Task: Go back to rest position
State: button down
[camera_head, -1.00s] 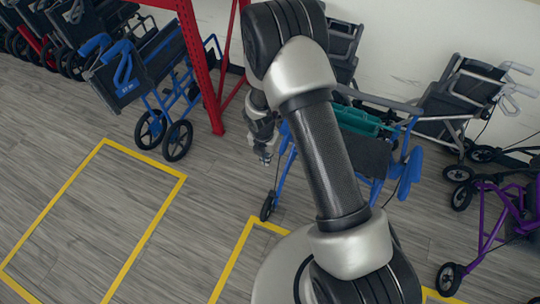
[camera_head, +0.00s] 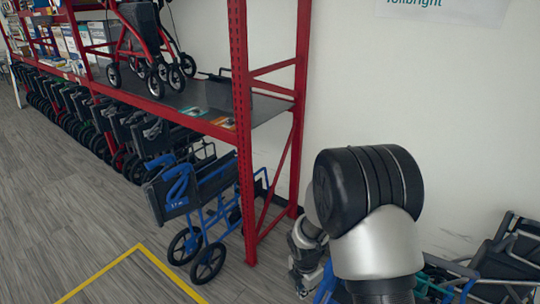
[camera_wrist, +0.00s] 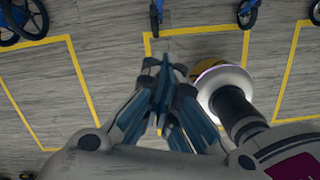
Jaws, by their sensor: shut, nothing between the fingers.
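My gripper (camera_head: 304,284) is low in the head view, partly hidden by my own arm, to the right of the red rack's post. It shows more fully in the wrist view (camera_wrist: 166,68), where its fingers are together with nothing between them. Grey wood-look floor with yellow outlines lies behind it there. A blue-framed rollator (camera_head: 205,205) stands on the floor to the left of the rack post, apart from the gripper. Another blue rollator (camera_head: 440,285) is mostly hidden behind my arm at the lower right.
A red metal rack (camera_head: 243,130) carries a red-framed rollator (camera_head: 150,45) on its shelf. Several folded rollators line the floor beneath it. A dark rollator (camera_head: 510,255) stands at the right wall. Open floor (camera_head: 60,215) lies at left, with a yellow outline (camera_head: 135,252).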

jog(key=s+d+r+m+t, duration=0.1)
jog(key=s+d+r+m, duration=0.15)
jog(key=r+m, duration=0.85)
jog(key=s+r+m+t+y, duration=0.1)
jog(key=s+r+m+t, duration=0.1)
jog(key=s+r+m, duration=1.1)
jog(key=s+r, duration=0.7)
jog(key=s, duration=0.1)
jog(key=shift+s+d+m+t, duration=0.25)
jog(key=shift+d+m+t, duration=0.05)
jog(key=shift+d+m, duration=0.1)
jog(key=shift+d, duration=0.15)
